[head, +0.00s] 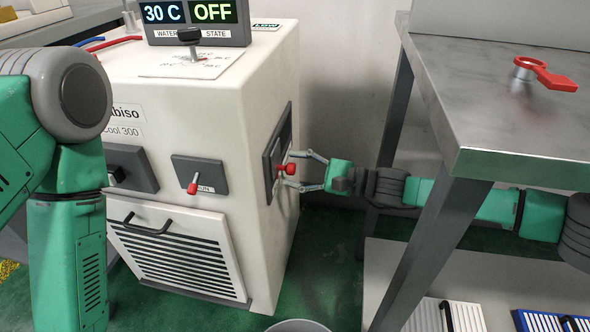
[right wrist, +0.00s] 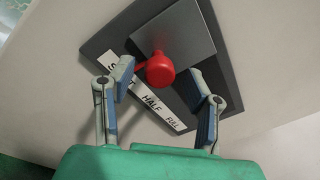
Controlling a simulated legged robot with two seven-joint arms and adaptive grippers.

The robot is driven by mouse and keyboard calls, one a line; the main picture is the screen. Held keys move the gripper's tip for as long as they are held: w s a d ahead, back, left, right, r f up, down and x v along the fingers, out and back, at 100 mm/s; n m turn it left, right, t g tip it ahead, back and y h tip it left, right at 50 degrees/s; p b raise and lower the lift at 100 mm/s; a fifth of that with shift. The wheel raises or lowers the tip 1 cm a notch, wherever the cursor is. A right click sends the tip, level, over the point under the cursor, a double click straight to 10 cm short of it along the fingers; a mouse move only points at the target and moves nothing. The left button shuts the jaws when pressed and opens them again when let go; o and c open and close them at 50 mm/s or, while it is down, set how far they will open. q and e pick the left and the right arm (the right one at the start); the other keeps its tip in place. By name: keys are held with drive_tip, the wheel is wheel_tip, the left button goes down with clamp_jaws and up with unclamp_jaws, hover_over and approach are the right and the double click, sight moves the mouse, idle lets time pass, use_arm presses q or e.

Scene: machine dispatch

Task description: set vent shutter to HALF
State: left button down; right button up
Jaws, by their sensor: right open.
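The vent shutter control is a dark plate (head: 277,150) on the right side of the white machine, with a red knob (head: 287,169). In the right wrist view the red knob (right wrist: 160,70) stands out from the grey plate (right wrist: 185,40), above a white label strip (right wrist: 150,98) reading HALF and FULL, its first word partly hidden. My right gripper (head: 297,170) is open, with its fingers around the knob's sides. In the right wrist view the fingers of the gripper (right wrist: 163,95) are apart, with gaps to the knob. My left gripper is out of view.
The white machine (head: 200,115) has a display reading 30 C and OFF (head: 195,22), a front red-tipped lever (head: 193,186) and a louvred panel (head: 180,250). A metal table (head: 500,100) with a red-handled part (head: 545,75) stands right, above my right arm. A lower shelf holds slatted panels (head: 445,317).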

sight(282, 149)
drive_tip(key=shift+a, duration=0.55)
clamp_jaws()
drive_tip(key=shift+a, duration=0.3)
drive_tip(key=shift+s, duration=0.1)
drive_tip(key=shift+d, duration=0.1)
drive_tip(key=shift+d, duration=0.1)
drive_tip(key=shift+w+d, duration=0.25)
drive_tip(key=shift+w, duration=0.9)
drive_tip(key=shift+w+d, duration=0.3)
drive_tip(key=shift+w, duration=0.85)
drive_tip(key=shift+w+d, duration=0.25)
drive_tip(key=shift+w, duration=0.9)
unclamp_jaws()
drive_tip(key=shift+d, duration=0.1)
drive_tip(key=shift+s, duration=0.1)
